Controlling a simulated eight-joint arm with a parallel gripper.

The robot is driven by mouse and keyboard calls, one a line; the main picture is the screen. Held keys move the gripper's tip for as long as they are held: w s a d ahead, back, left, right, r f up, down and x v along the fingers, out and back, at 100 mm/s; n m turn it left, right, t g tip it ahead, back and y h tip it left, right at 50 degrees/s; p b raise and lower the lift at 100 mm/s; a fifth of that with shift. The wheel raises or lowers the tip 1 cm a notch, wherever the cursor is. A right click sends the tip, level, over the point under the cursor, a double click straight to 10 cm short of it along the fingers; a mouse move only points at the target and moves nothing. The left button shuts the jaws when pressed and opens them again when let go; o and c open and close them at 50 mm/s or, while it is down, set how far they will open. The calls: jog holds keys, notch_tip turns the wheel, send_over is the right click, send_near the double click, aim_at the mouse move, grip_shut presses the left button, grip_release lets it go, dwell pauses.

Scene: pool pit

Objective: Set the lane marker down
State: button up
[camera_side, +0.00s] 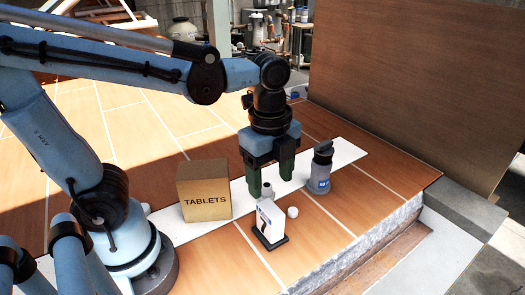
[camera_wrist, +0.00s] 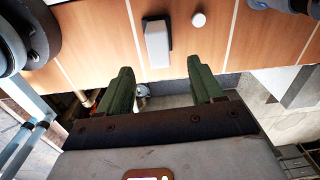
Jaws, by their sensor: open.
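A white upright block with a blue patch and a black base, which looks like the lane marker (camera_side: 270,222), stands on the orange-brown floor in the side view. The wrist view shows the lane marker (camera_wrist: 157,42) beyond the fingertips, near the top middle. My gripper (camera_side: 270,186) points down with its two green fingers apart and nothing held between them. It is above and behind the marker in the side view, clear of it. In the wrist view my gripper (camera_wrist: 162,66) is also open, with a gap to the marker.
A cardboard box marked TABLETS (camera_side: 204,192) stands left of my gripper. A grey bottle (camera_side: 320,170) stands to the right. A small white round piece (camera_side: 292,212) lies beside the marker. The floor drops at a stone edge (camera_side: 375,240).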

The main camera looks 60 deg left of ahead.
jog(key=shift+a+n+t, duration=0.4)
jog(key=shift+n, duration=0.5)
jog(key=a+n+t, duration=0.1)
jog(key=n+t, duration=0.1)
jog(key=n, duration=0.3)
jog(key=w+a+n+t, duration=0.1)
jog(key=a+n+t, duration=0.1)
jog(key=n, duration=0.3)
jog(key=w+a+n+t, duration=0.1)
jog(key=a+n+t, duration=0.1)
jog(key=n, duration=0.3)
